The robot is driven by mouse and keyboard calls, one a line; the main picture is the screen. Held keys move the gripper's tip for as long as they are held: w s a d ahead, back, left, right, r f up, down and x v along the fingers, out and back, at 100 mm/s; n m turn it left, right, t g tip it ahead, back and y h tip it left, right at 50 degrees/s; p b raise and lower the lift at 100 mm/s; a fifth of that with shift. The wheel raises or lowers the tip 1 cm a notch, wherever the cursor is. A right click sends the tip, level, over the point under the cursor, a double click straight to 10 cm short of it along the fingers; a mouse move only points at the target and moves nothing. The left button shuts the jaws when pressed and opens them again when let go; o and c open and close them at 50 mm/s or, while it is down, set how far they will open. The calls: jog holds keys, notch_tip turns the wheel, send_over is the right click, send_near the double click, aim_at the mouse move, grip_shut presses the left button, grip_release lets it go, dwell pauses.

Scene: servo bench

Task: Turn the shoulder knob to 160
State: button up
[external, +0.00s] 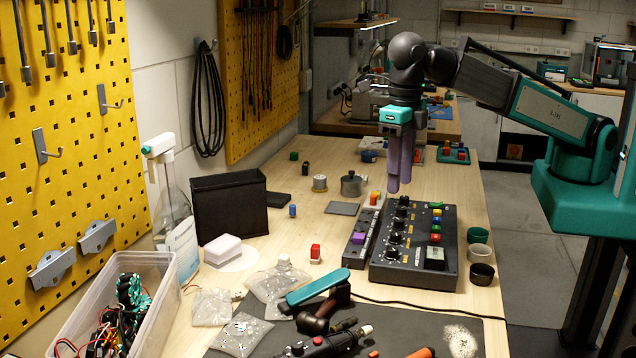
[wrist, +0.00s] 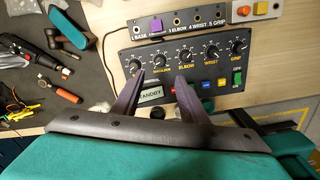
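The dark control panel (external: 415,272) lies on the bench and also shows in the wrist view (wrist: 125,80). Its row of dark dial knobs has white scale marks. The shoulder knob (wrist: 160,62) is second from the left in the wrist view, between the base knob (wrist: 134,67) and the elbow knob (wrist: 186,57). Its pointer is too small to read. The display (wrist: 150,94) reads STANDBY. My gripper (external: 398,188) points down above the panel, apart from it. In the wrist view its purple fingers (wrist: 159,77) are spread and empty, with the shoulder knob appearing just beyond the gap between their tips.
A narrow socket strip (external: 352,252) with a purple plug (wrist: 156,26) runs alongside the panel. Colored buttons (wrist: 174,89) sit beside the display.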

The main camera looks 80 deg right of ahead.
aim_at(396, 232)
jog(key=shift+f+p, duration=1.5)
jog(key=shift+f, duration=4.6)
grip_shut()
